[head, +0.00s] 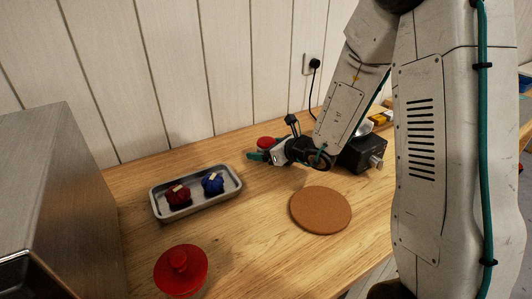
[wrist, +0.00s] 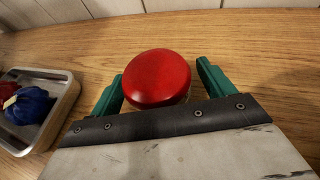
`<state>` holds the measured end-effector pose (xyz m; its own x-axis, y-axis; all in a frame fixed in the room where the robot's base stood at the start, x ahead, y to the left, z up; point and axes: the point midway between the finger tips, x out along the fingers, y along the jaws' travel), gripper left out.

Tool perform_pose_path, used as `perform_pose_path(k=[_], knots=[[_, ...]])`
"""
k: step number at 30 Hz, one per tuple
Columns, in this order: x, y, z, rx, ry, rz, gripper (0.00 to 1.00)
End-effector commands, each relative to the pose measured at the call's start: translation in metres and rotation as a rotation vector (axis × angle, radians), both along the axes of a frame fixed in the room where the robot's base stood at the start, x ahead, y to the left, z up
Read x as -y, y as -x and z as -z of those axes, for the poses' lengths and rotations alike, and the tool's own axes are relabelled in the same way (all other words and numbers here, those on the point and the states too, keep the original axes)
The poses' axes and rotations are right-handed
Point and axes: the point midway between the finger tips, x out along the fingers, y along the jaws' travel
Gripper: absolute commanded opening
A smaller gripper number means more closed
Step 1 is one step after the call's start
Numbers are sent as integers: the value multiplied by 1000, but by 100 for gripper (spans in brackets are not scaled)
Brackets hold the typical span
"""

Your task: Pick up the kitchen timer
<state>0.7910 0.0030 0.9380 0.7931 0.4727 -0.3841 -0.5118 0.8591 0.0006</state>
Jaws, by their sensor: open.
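A round, glossy red object (wrist: 157,78), probably the kitchen timer, sits on the wooden table between the green fingers of my gripper (wrist: 161,70) in the wrist view. The fingers are open, one on each side of it; whether either touches it I cannot tell. In the head view the red top (head: 265,142) shows just behind my gripper (head: 259,155), which partly hides it. No dial or marks show on it.
A metal tray (head: 158,207) with a dark red and a blue bundle lies to the left. A red knobbed piece (head: 180,271) stands at the front. A round cork mat (head: 320,210) lies right of centre. A metal box (head: 50,200) bounds the left; a panelled wall (head: 180,70) stands behind.

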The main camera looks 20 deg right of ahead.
Motion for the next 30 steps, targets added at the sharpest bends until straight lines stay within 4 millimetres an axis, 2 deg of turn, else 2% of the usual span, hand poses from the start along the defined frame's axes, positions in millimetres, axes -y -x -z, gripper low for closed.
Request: perform_pose_path(k=[3, 10, 15, 16, 26, 30], knots=[[-4, -7, 3, 0, 0, -1, 81], [-5, -8, 3, 1, -1, 0, 81], [-4, -7, 3, 1, -1, 0, 34], [-4, -7, 3, 1, -1, 0, 28], [-4, -7, 2, 2, 0, 0, 28], [-3, -8, -5, 4, -1, 1, 28]])
